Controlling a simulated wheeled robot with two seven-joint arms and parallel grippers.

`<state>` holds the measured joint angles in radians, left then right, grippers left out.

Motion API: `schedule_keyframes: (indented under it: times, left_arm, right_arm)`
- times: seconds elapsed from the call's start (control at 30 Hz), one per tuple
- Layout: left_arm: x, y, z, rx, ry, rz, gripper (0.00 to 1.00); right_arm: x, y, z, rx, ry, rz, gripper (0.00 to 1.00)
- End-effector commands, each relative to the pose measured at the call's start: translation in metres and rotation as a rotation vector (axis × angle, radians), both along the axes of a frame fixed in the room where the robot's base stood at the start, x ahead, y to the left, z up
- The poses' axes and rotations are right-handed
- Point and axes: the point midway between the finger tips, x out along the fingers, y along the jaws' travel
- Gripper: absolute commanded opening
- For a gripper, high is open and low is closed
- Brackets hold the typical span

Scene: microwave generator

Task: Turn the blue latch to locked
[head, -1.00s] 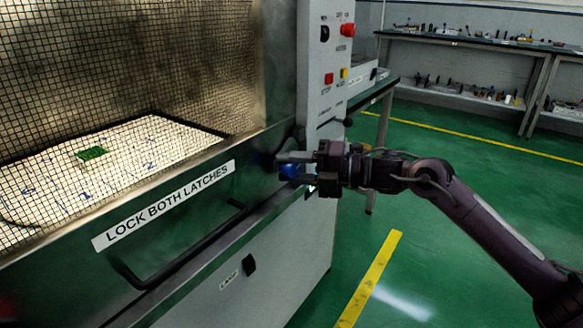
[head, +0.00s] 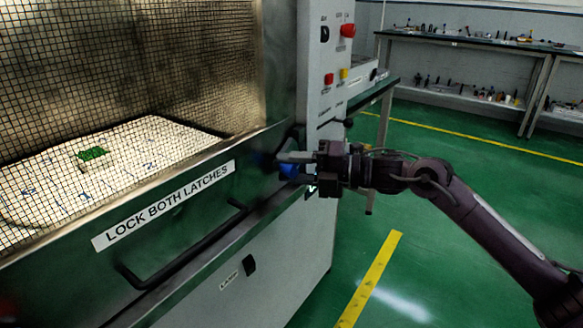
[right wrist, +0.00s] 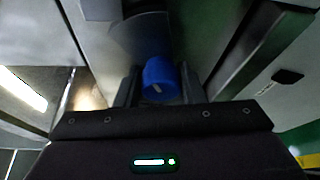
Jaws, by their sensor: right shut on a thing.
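The blue latch (head: 289,171) is a round blue knob at the right end of the machine's green front door. Most of it is hidden behind my gripper in the head view. My right gripper (head: 296,170) comes in from the right and is shut on the blue latch. In the right wrist view the blue knob (right wrist: 161,79) sits between the two fingers, with a short pale mark on its face. I cannot tell from these frames whether the latch is at locked. My left gripper is not in view.
The door carries a "LOCK BOTH LATCHES" label (head: 164,205) and a long dark handle (head: 185,250). A control panel with a red button (head: 348,30) rises just above my gripper. Green floor (head: 450,240) is clear to the right; a workbench (head: 470,42) stands behind.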

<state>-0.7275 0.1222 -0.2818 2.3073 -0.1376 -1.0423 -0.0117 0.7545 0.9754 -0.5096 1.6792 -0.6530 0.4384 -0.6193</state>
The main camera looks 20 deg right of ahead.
Motion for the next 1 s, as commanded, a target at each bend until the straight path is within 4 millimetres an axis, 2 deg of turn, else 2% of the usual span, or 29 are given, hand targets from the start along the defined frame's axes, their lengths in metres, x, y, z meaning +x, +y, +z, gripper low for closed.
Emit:
schedule_keyframes:
  times: [0.53, 0.57, 0.7, 1.0]
  left_arm:
    - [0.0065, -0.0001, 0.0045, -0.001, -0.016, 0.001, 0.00]
    - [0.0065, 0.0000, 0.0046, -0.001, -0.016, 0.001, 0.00]
    - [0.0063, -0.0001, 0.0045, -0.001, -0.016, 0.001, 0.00]
    - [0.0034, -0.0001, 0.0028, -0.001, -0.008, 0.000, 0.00]
  right_arm:
    - [0.0034, -0.0045, 0.0033, 0.001, -0.007, -0.015, 0.13]
    - [0.0034, -0.0045, 0.0033, 0.001, -0.007, -0.015, 0.40]
    - [0.0024, -0.0031, 0.0022, 0.002, -0.004, -0.010, 0.56]
    - [-0.0003, -0.0038, 0.0007, 0.000, -0.002, -0.005, 0.56]
